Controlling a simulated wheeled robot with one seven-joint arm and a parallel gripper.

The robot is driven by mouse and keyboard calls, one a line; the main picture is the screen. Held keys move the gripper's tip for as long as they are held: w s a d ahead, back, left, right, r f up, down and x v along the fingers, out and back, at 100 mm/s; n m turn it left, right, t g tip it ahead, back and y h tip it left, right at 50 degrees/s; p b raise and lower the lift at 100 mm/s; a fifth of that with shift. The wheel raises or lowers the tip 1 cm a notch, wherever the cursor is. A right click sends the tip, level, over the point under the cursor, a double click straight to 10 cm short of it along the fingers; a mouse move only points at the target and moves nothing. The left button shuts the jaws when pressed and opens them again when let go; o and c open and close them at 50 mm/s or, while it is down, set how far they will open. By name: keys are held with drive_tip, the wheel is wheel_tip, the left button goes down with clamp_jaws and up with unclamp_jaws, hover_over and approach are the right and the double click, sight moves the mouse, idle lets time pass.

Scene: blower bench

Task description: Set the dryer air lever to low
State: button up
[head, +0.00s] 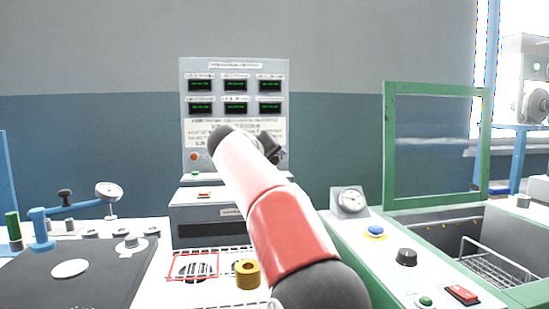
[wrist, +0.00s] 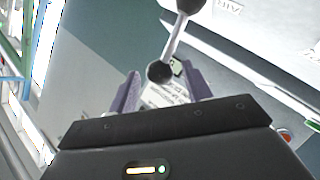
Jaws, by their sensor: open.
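My gripper (wrist: 158,80) is open, its two purple-grey fingers spread apart in the wrist view. A lever (wrist: 176,40) with a pale rod and a dark ball at each end shows there. Its lower ball lies between the fingertips in the picture; I cannot tell whether they touch it. The upper ball is at the top edge, by a pale surface with a partly readable label (wrist: 229,6). In the head view my gripper (head: 270,148) is a dark shape before the grey instrument panel (head: 185,100). The lever cannot be made out there, and my arm covers part of the panel.
A grey box (head: 205,212) stands below the panel. A brass-coloured ring (head: 247,274) and a red-framed grate (head: 194,267) are on the white bench. At right is a green-framed tank (head: 388,150) with a gauge (head: 350,201) and knobs. At left is a dark plate (head: 70,290).

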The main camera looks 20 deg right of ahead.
drive_tip(key=shift+x, duration=1)
drive_tip(key=shift+c, duration=0.4)
clamp_jaws()
